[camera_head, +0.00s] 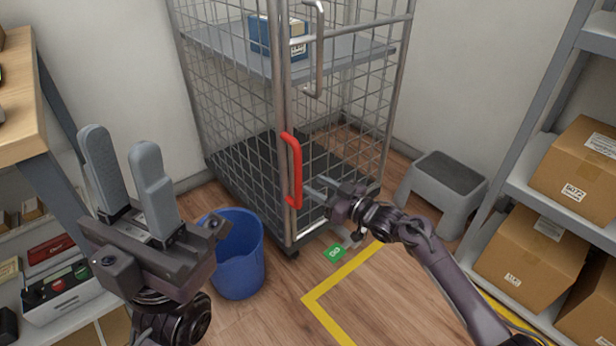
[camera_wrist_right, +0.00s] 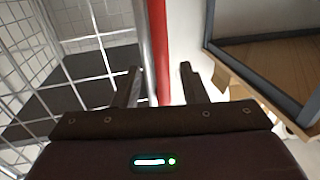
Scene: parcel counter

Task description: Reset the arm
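My left gripper (camera_head: 118,142) is raised at the lower left of the head view, with its two grey fingers apart and nothing between them. My right gripper (camera_head: 313,187) is just right of the red handle (camera_head: 295,172) on the wire cage cart (camera_head: 287,110). In the right wrist view my right gripper (camera_wrist_right: 160,70) has its fingers apart. The red handle (camera_wrist_right: 163,45) shows between and beyond them, and I see no finger touching it.
A blue bin (camera_head: 238,262) stands on the floor left of the cart. A grey step stool (camera_head: 445,185) is behind my right arm. A shelf with cardboard boxes (camera_head: 575,170) is at the right. A wooden-topped workbench (camera_head: 20,100) is at the left.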

